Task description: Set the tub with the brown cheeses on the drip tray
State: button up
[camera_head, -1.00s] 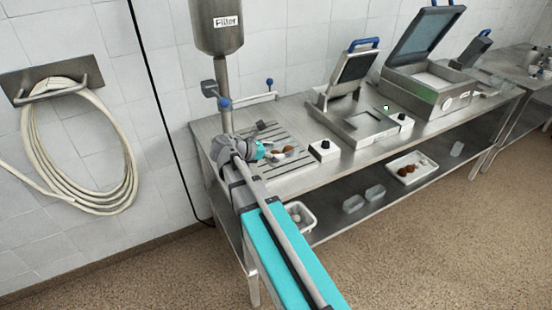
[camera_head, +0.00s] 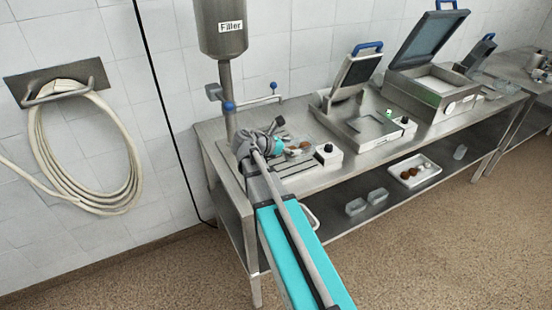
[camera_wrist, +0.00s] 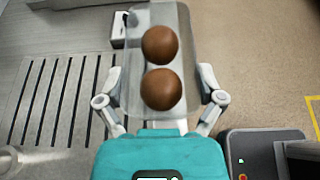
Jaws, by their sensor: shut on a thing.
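A clear tub (camera_wrist: 134,92) with two brown cheeses (camera_wrist: 160,88) is between the fingers of my gripper (camera_wrist: 161,80), which is shut on its sides. In the head view my gripper (camera_head: 287,148) is above the left part of the table, and a brown cheese (camera_head: 305,145) shows beside it. The slotted drip tray (camera_wrist: 52,100) lies left of the tub in the wrist view. It also shows in the head view (camera_head: 298,166), partly hidden by my arm. The gap between tub and tray cannot be judged.
The filler (camera_head: 222,30) stands behind the tray. A white box with a black knob (camera_head: 328,154) stands to the right of the tray. A white tray with brown and pale items (camera_head: 413,172) and clear tubs (camera_head: 356,206) are on the lower shelf. Open floor lies in front.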

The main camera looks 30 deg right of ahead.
jog(key=w+f+b, duration=0.2)
jog(key=w+f, duration=0.1)
jog(key=w, duration=0.1)
jog(key=w+f+b, duration=0.2)
jog(key=w+b, duration=0.1)
jog(key=w, duration=0.1)
jog(key=w+a+f+b, duration=0.1)
jog(key=w+f+b, duration=0.2)
jog(key=w, duration=0.1)
jog(key=shift+w+a+f, duration=0.1)
jog(key=shift+w+f, duration=0.05)
jog(key=shift+f, duration=0.2)
jog(key=shift+w+f+b, duration=0.5)
jog(key=shift+f+b, duration=0.2)
jog(key=shift+b, duration=0.1)
jog(key=shift+s+f+b, duration=0.1)
jog(key=shift+f+b, duration=1.25)
jog(key=shift+f, duration=0.1)
jog(key=o, duration=0.8)
